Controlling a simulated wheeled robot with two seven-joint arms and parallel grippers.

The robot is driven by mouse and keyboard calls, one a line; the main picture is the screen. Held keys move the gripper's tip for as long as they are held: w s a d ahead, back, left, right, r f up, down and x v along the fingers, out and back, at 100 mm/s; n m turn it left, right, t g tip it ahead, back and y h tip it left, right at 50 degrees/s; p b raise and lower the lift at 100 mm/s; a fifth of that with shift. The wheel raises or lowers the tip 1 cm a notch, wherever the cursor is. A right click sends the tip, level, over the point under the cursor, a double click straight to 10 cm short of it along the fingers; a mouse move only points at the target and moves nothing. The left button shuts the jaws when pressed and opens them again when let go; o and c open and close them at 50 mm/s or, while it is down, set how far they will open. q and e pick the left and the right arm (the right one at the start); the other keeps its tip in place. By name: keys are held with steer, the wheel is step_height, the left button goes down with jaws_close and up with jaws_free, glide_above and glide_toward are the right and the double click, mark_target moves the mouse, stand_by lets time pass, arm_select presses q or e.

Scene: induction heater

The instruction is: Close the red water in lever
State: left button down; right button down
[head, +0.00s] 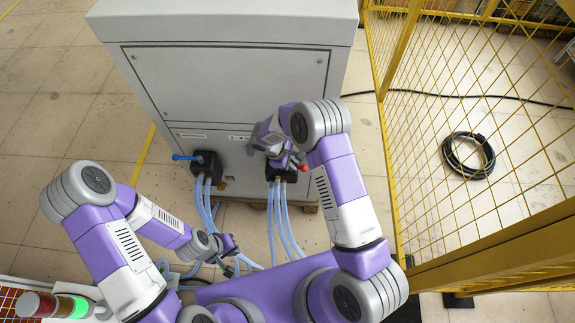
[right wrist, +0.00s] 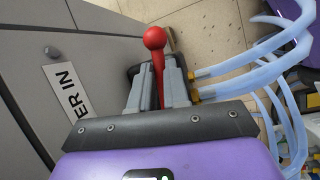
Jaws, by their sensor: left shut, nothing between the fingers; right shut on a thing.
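The red water in lever shows in the right wrist view (right wrist: 155,42) as a red ball on a red stem. In the head view its red ball (head: 304,168) shows at the right of the black valve block (head: 283,174). My right gripper (right wrist: 160,85) is shut on the lever's stem, with the ball sticking out past the fingertips. In the head view my right gripper (head: 285,160) is at the front of the grey cabinet and hides part of the block. My left gripper (head: 234,262) is shut and empty, low over the hoses, away from the lever.
A blue lever (head: 186,157) sits on a second black block (head: 206,165) at the left. Pale blue hoses (head: 286,222) hang from both blocks. The grey cabinet (head: 225,85) stands in front of me. A yellow mesh fence (head: 440,130) stands close on the right.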

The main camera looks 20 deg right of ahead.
steer(key=shift+w+d+n+t, duration=0.2)
steer(key=shift+w+n+t, duration=0.25)
steer(key=shift+n, duration=0.55)
steer(key=c, duration=1.1)
jaws_free()
steer(key=p+v, duration=0.2)
steer(key=v, duration=0.5)
steer(key=shift+r, duration=0.3)
steer(key=shift+s, duration=0.1)
